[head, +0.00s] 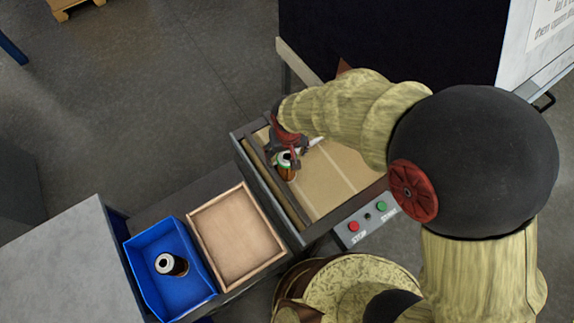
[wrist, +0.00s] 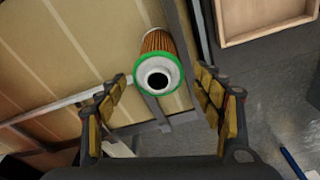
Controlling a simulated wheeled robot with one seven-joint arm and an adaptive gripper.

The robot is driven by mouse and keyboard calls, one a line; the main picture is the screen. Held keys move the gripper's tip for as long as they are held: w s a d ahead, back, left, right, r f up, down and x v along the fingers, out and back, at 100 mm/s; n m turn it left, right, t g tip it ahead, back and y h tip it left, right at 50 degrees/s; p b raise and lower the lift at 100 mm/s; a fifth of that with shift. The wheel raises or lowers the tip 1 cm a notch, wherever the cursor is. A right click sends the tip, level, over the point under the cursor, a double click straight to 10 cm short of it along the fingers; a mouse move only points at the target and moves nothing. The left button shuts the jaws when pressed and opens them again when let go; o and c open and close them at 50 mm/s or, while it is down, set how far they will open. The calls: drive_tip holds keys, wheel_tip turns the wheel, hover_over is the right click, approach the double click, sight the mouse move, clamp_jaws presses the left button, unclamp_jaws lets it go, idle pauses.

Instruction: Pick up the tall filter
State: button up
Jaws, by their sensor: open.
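A filter (wrist: 158,45) with orange-brown pleated sides, a green rim and a white top with a dark hole stands on the tan belt. In the head view the filter (head: 286,173) is at the belt's left end, partly covered by my gripper (head: 287,153). In the wrist view my gripper (wrist: 160,82) is open, with one finger on each side of the filter's near end. I see gaps between the fingers and the filter. A second filter (head: 166,264), with a pale top and dark hole, is in the blue bin (head: 148,242).
An empty wooden tray (head: 235,238) lies between the blue bin and the belt (head: 335,172). A raised frame edge (head: 268,188) runs along the belt's left end. A control box (head: 367,218) with red and green buttons is at its front.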

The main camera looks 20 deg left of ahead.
drive_tip(key=f, duration=0.7)
drive_tip(key=shift+w+a, duration=0.1)
drive_tip(key=shift+w, duration=0.25)
drive_tip(key=shift+c, duration=0.6)
drive_tip(key=c, duration=1.1)
drive_tip(key=shift+r, duration=0.15)
drive_tip(key=shift+c, duration=0.4)
